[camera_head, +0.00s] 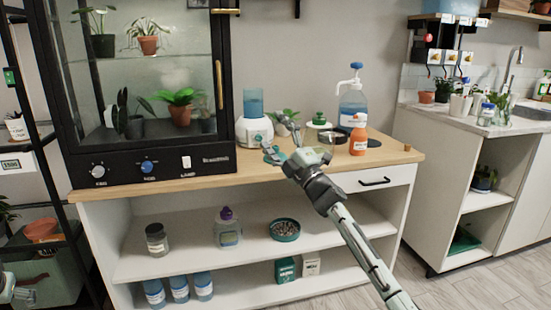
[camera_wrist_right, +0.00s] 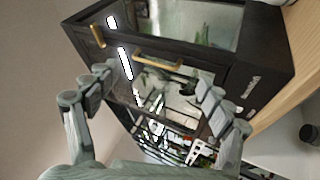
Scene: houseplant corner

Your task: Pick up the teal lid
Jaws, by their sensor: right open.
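In the head view a small flat teal piece (camera_head: 276,158), which looks like the teal lid, lies on the wooden counter by the white-based blue container (camera_head: 254,118). A finger of my right gripper partly covers it. My right gripper (camera_head: 281,141) is over the counter, its fingers spread toward the back left. In the right wrist view the fingers (camera_wrist_right: 158,90) are wide apart with nothing held between them; the lid does not show there. My left gripper (camera_head: 30,285) shows only in part at the lower left edge, too little to tell its jaws.
The black glass cabinet (camera_head: 150,172) stands left of the gripper. A pump bottle (camera_head: 352,98), an orange-labelled bottle (camera_head: 359,136), a green-knobbed container (camera_head: 319,120) and a dark round dish (camera_head: 332,136) stand close on the right. The counter's front edge (camera_head: 225,177) is clear.

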